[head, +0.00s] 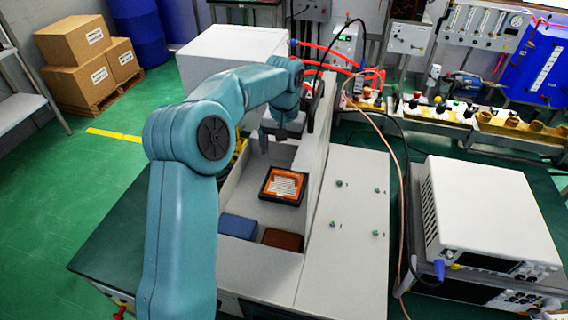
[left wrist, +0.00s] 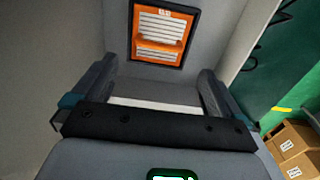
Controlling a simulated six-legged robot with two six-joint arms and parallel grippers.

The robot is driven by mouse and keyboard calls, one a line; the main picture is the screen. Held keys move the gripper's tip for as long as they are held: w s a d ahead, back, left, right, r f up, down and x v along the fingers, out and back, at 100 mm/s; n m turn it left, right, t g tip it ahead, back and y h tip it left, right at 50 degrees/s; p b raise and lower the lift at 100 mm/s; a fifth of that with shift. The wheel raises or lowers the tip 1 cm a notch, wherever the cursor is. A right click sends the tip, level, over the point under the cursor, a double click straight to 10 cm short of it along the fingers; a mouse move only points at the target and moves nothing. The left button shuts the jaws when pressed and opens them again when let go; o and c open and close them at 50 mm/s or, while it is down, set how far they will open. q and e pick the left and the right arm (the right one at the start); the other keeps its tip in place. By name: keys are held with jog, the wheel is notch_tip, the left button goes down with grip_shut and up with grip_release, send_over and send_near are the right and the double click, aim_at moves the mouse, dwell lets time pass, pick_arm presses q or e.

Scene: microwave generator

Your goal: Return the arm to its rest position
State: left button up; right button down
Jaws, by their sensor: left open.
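My left arm comes in from the left in the head view and bends over the open compartment of a grey and white cabinet (head: 348,215). My left gripper (head: 283,140) points down above the compartment, behind an orange module with a black frame (head: 283,186). In the left wrist view the fingers of the left gripper (left wrist: 155,85) are spread apart with nothing between them. The orange module (left wrist: 162,28) lies beyond the fingertips, apart from them. My right gripper is not in view.
A blue block (head: 238,226) and a brown block (head: 283,240) sit at the compartment's near end. A tall grey panel (head: 318,150) stands right of the gripper. Cables hang behind it. White instruments (head: 490,215) stand at right.

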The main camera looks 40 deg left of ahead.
pick_arm(q)
notch_tip(320, 180, up, 2)
dwell(0.5)
jog(key=shift+s+f, duration=0.1)
